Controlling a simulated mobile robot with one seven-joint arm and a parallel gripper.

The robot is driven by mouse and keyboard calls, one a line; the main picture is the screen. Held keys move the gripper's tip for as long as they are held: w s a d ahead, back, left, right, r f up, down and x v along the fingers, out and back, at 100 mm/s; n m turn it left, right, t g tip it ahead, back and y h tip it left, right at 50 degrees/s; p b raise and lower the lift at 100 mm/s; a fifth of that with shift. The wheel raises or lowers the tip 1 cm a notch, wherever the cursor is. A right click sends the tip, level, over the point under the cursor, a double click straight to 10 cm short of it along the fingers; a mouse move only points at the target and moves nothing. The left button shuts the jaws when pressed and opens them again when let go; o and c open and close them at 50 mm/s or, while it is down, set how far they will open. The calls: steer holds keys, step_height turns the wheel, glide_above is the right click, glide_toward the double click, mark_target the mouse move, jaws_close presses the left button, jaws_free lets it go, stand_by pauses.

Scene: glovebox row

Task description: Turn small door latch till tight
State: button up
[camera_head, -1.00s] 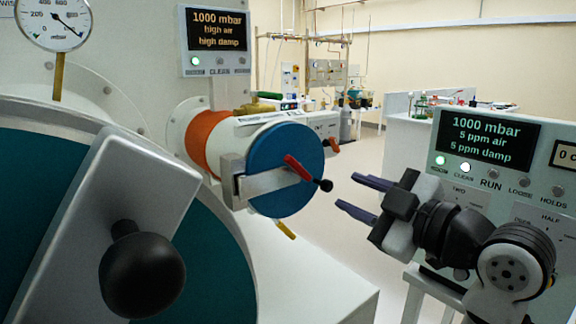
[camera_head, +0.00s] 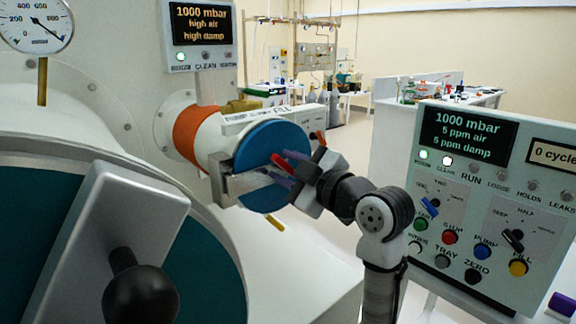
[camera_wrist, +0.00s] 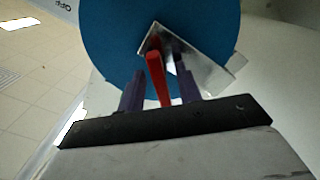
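The small door (camera_head: 262,146) is a blue disc on the end of a white and orange tube, and it looks shut. Its latch is a red lever (camera_head: 284,164) on a metal bar (camera_head: 236,184) across the door. The red lever also shows in the wrist view (camera_wrist: 157,78). My gripper (camera_head: 282,170) is at the latch, its two purple fingers (camera_wrist: 158,85) on either side of the red lever. Gaps show between the fingers and the lever, so the gripper looks open around it.
A large teal door (camera_head: 190,262) with a grey bar (camera_head: 110,235) and black knob (camera_head: 138,290) fills the left. A control panel (camera_head: 480,200) with buttons stands at the right. A display (camera_head: 200,35) reads 1000 mbar. A white ledge (camera_head: 310,270) lies below the small door.

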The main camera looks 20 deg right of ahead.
jaws_close()
steer(key=shift+m, duration=0.3)
steer(key=m+p, duration=0.1)
steer(key=m, duration=0.2)
steer(key=shift+r, duration=0.1)
steer(key=m+p, duration=0.2)
steer(key=m, duration=0.3)
steer(key=shift+d, duration=0.1)
steer(key=m+p, duration=0.2)
steer(key=m, duration=0.2)
steer(key=shift+m+p, duration=0.3)
steer(key=m+p, duration=0.3)
steer(key=m, duration=0.1)
steer(key=shift+d+m, duration=0.15)
steer(key=shift+m, duration=0.15)
steer(key=shift+w, duration=0.1)
